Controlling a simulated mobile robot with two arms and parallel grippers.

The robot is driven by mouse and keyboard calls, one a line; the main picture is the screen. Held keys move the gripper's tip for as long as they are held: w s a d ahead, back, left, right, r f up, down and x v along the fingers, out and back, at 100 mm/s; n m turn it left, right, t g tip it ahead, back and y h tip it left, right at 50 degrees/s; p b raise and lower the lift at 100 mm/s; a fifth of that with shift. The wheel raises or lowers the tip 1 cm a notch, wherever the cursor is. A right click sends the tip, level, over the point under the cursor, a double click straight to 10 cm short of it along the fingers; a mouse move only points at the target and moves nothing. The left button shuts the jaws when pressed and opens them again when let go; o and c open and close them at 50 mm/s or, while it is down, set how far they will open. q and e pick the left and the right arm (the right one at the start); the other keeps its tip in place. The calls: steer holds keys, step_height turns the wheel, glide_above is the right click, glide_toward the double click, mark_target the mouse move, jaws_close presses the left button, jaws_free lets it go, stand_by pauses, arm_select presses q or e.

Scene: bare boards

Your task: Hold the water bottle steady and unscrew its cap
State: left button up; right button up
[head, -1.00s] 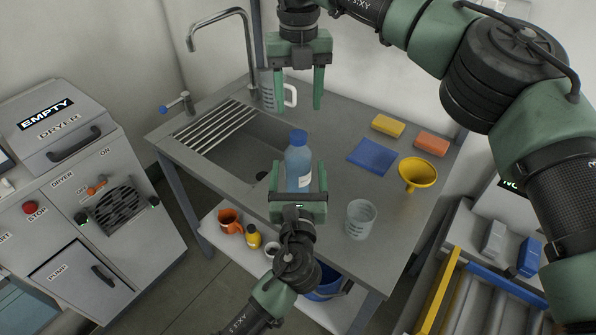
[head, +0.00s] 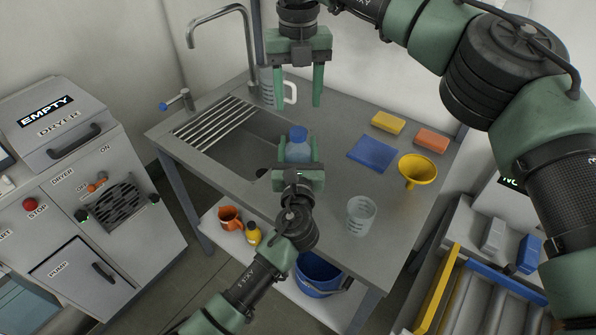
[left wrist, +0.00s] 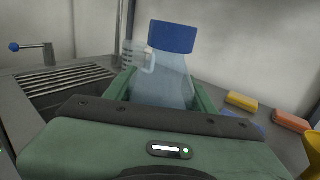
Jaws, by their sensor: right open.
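The water bottle (head: 298,151) stands upright on the counter, clear bluish with a blue cap (head: 299,133) on top. In the left wrist view the bottle (left wrist: 163,82) and cap (left wrist: 173,37) rise straight ahead of the palm. My left gripper (head: 298,146) has one finger on each side of the bottle body, below the cap. The fingers lie close to its sides; whether they press on it is unclear. The palm hides the bottle's lower part. My right gripper (head: 298,103) is open and empty, fingers pointing down, behind and above the bottle.
A sink with a tap (head: 220,25) lies left. A clear jug (head: 268,88) stands behind the right gripper. A blue cloth (head: 372,153), yellow sponge (head: 388,123), orange sponge (head: 431,139), yellow funnel (head: 417,171) and clear beaker (head: 361,215) are on the right.

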mark_target(298, 131)
arm_select(q)
jaws_close()
arm_select(e)
steer(key=m, duration=0.8)
steer(key=shift+m, duration=0.4)
steer(key=m, duration=1.3)
steer(key=shift+f+m, duration=0.4)
steer(key=shift+f, duration=3.65)
arm_select(q)
steer(key=shift+f, duration=0.1)
